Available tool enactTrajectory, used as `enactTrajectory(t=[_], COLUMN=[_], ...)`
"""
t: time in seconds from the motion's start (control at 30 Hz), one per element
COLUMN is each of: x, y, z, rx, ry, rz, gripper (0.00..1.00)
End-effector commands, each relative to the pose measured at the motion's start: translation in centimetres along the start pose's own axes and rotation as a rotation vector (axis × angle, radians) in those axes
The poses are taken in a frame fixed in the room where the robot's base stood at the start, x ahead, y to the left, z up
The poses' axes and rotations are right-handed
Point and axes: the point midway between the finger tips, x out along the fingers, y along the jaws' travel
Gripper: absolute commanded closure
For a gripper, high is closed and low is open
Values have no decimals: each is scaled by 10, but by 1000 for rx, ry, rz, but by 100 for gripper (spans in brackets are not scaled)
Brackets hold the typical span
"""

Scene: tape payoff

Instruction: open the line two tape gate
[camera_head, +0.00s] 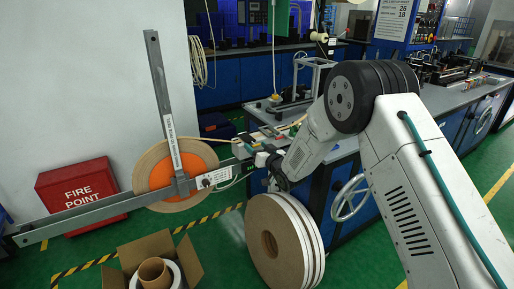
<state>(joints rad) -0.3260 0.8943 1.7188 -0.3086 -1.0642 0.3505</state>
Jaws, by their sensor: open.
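A long grey metal bar (85,219) runs from the lower left up to the bench edge. A tall grey bar (160,86) stands near upright and meets it at a bracket. It carries a white label with small print I cannot read with certainty. A tape reel (150,178) with an orange centre sits behind the bars. I cannot tell which bar is the tape gate. My gripper (264,158) is at the right end of the long bar, close to small white and coloured parts at the bench edge. Its jaws are small here; contact is not clear.
A red fire point box (82,192) stands by the wall. Large tan discs (272,240) stand on the floor below my gripper. An open cardboard box (187,262) holds rolls.

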Motion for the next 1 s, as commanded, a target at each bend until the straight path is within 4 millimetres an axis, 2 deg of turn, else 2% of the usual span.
enactTrajectory(t=[0.1,0.33,0.37,0.57,0.6,1.0], x=[6,7,7,7,7,7], y=[0,0,0,0,0,-3], z=[0,0,0,0,0,-14], rx=[0,0,0,0,0,-2], ry=[0,-1,-1,-1,-1,-97], rz=[0,1,1,1,0,20], gripper=[39,39,42,97,99,100])
